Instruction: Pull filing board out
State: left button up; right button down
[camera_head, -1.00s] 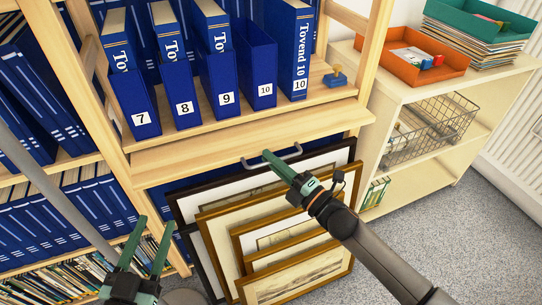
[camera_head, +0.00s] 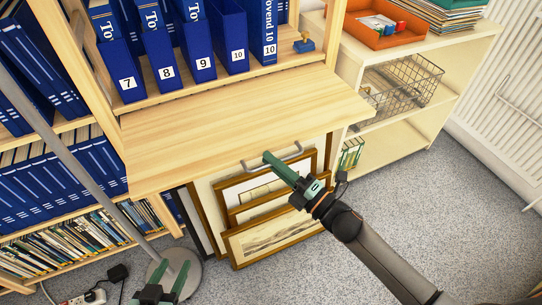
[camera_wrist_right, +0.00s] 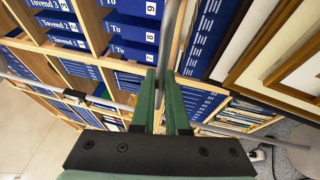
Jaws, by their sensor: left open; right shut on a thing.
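The filing board (camera_head: 235,115) is a flat light-wood panel sticking well out of the shelf unit below the binders. A grey bar handle (camera_head: 292,153) is on its front edge. My right gripper (camera_head: 267,157) is shut on this handle. The right wrist view shows the green fingers (camera_wrist_right: 165,80) closed around the grey bar (camera_wrist_right: 167,45). My left gripper (camera_head: 175,266) is open and empty, low at the left in front of the shelves, apart from the board.
Framed prints (camera_head: 260,207) lean below the board, partly covered by it. Blue binders (camera_head: 197,55) stand on the shelf above it. A wire basket (camera_head: 403,85) is in the cream shelf at right. A grey round base (camera_head: 190,280) stands on the floor. Carpet at right is clear.

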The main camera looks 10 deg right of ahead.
jog(key=shift+s, duration=0.15)
pick_arm(q)
jog(key=shift+s+f, duration=0.15)
pick_arm(e)
jog(key=c, duration=0.9)
grip_release()
pick_arm(q)
jog(key=s+f, duration=0.1)
jog(key=s+f+g, duration=0.1)
jog(key=shift+s+d+f, duration=0.1)
jog(key=shift+f, duration=0.2)
pick_arm(e)
jog(key=v, duration=1.2)
jog(key=shift+s+d, duration=0.15)
jog(key=shift+s, duration=0.05)
